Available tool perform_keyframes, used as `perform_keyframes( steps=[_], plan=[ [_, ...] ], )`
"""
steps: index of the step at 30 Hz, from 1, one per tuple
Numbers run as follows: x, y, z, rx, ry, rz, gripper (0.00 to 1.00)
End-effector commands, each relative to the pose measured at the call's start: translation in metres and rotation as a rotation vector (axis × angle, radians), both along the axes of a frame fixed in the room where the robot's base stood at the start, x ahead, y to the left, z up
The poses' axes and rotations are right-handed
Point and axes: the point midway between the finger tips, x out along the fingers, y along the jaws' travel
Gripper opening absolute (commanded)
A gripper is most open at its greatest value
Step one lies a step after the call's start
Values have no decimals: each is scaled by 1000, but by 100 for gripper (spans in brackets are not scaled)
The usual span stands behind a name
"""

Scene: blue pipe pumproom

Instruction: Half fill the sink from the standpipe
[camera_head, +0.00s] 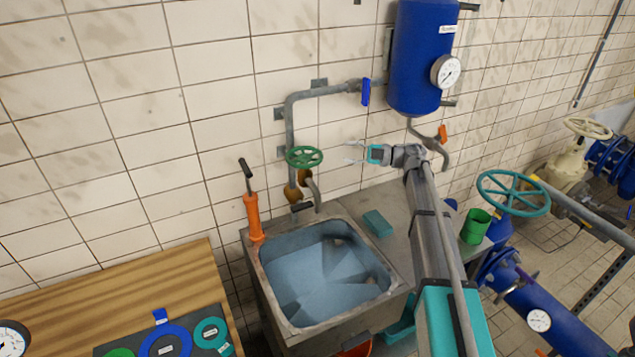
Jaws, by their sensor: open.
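The metal sink (266,277) stands against the tiled wall, and its basin shows a bluish surface that looks like water; its depth is hard to tell. The standpipe (291,125) runs down the wall behind it, with a green handwheel (304,157) and a curved spout (316,195) over the basin's back edge. I cannot tell whether water runs from the spout. A blue lever (366,92) sits at the pipe's upper right end. My gripper (352,153) is open and empty, pointing left, to the right of the green handwheel and apart from it.
A blue tank (424,60) with a gauge (446,72) hangs above my arm; an orange lever (442,134) is below it. An orange hand pump (253,217) stands at the sink's left corner. A teal sponge (378,223) and green cup (475,227) are right of the basin.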

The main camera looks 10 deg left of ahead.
Motion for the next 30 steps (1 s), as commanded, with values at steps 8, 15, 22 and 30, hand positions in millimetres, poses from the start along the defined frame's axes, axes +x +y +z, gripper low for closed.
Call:
perform_keyframes(
  steps=[8,15,22,30],
  plan=[
    [-37,-4,0,4,48,-183,55],
    [-65,-16,-1,17,101,-383,55],
    [-70,-23,-1,26,121,-462,55],
    [-69,-23,-1,25,122,-463,55]
  ],
)
